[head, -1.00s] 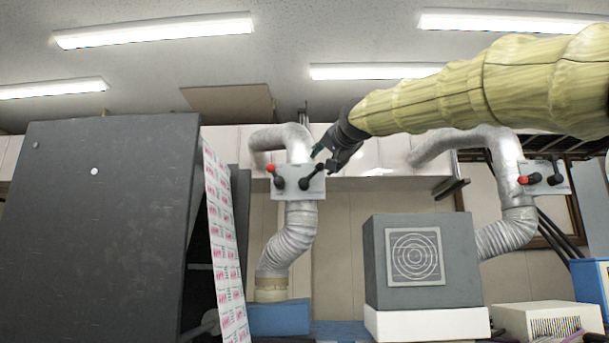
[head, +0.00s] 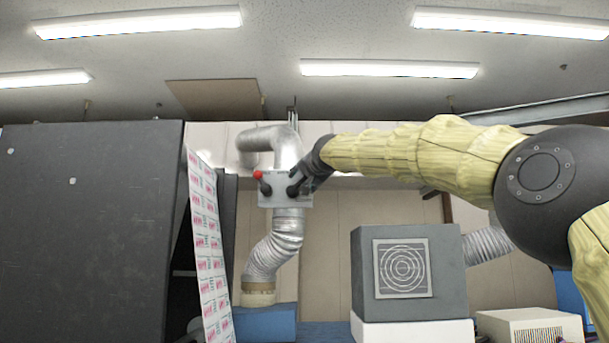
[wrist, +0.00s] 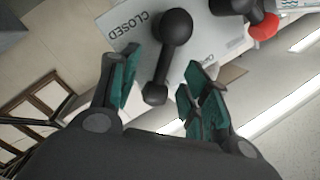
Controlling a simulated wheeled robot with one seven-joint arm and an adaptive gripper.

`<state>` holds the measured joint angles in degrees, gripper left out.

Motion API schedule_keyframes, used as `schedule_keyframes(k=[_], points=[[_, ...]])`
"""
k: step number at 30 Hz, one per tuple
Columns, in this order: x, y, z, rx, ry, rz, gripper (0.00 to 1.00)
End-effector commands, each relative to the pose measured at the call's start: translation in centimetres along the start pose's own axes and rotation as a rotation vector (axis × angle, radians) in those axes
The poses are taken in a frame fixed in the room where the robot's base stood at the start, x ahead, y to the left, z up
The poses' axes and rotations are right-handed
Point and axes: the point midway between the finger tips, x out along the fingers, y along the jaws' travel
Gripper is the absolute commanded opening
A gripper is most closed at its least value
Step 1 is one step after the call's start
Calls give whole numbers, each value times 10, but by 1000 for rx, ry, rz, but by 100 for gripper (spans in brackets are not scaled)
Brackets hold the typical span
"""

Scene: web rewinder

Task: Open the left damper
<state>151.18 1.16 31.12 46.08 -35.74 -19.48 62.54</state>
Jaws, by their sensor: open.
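The left damper (head: 286,201) is a pale grey box on a silver duct in the middle of the head view. It has a red-tipped black lever at its left and a black ball-ended damper lever (wrist: 168,50) at its right. In the wrist view the black lever stands between my open fingers, with clear gaps on both sides. My gripper (wrist: 160,78) has teal finger pads. The word CLOSED is printed on the box face beside the lever. In the head view my gripper (head: 300,183) covers part of this lever.
A large dark panel (head: 85,230) and a printed web (head: 208,250) stand at the left. A grey box with a ringed front (head: 452,270) stands at the lower right. Another duct (head: 488,246) is partly hidden by my yellow-sleeved arm.

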Motion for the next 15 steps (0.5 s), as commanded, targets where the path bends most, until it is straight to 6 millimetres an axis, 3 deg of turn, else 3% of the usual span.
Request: schedule_keyframes(k=[10, 15], points=[[3, 0, 0, 1, 0, 0, 47], [2, 0, 0, 1, 0, 0, 18]])
